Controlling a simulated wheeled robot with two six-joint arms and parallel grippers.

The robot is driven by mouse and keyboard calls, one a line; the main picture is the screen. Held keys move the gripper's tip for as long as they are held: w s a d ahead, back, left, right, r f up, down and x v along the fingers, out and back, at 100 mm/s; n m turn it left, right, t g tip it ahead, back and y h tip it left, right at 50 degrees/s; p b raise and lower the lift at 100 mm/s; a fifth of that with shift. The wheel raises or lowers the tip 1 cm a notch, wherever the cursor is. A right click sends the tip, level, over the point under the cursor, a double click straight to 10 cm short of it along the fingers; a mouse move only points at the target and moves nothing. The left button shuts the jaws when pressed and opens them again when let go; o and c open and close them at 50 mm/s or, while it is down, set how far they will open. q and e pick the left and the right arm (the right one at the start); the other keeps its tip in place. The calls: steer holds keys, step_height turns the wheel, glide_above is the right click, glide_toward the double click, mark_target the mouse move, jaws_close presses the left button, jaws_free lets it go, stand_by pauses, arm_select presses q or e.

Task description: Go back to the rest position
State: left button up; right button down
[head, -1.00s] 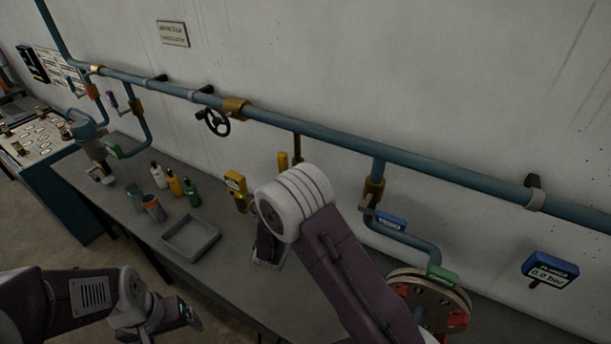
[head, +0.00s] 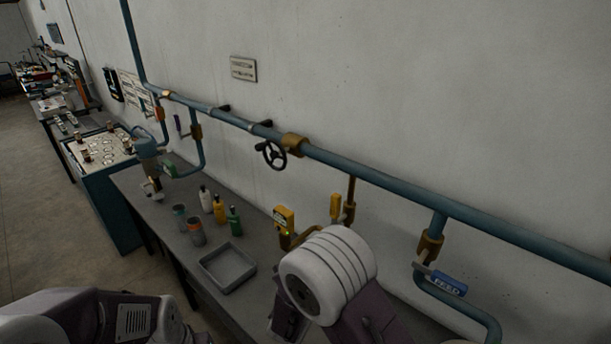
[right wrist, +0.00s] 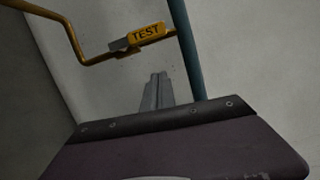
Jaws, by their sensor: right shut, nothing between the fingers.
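My right arm reaches up from the bottom of the head view over the grey bench (head: 165,220); its gripper is hidden there behind the arm. In the right wrist view my right gripper (right wrist: 157,78) is shut and empty, its fingers together in front of the wall. It is apart from the yellow pipe (right wrist: 98,57) with the TEST handle (right wrist: 147,36). My left arm is low at the left edge of the head view, and its gripper does not show.
A blue pipe (head: 390,184) with a handwheel (head: 271,154) runs along the wall. A teal control cabinet (head: 118,205) stands at left. Floor (head: 30,200) is clear at left.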

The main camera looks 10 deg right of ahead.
steer(key=s+d+f+m+g+h+b, duration=0.1)
steer(key=s+d+f+m+g, duration=0.3)
steer(key=s+d+m+g, duration=0.15)
steer(key=s+d+f+m+g+h+b, duration=0.1)
steer(key=s+d+f+m+g+b, duration=0.1)
steer(key=s+d+f+m+g, duration=0.35)
steer(key=s+d+f+m+g+y+b, duration=0.2)
steer(key=s+f+m+g+y, duration=0.15)
steer(key=s+m, duration=0.6)
steer(key=s+a+f+m+g+y+b, duration=0.2)
steer(key=s+a+f+m+y, duration=0.3)
steer(key=m, duration=0.6)
steer(key=w+a+f+m+t+y+b, duration=0.1)
steer(key=w+a+m+y, duration=0.1)
steer(key=m, duration=0.5)
steer(key=w+a+f+m+t+y, duration=0.1)
steer(key=w+a+m+t+y, duration=0.1)
steer(key=a+m, duration=0.2)
steer(key=m, duration=0.3)
steer(key=shift+w+f+m+b, duration=0.3)
steer(key=shift+w+m+b, duration=0.05)
steer(key=shift+b, duration=0.05)
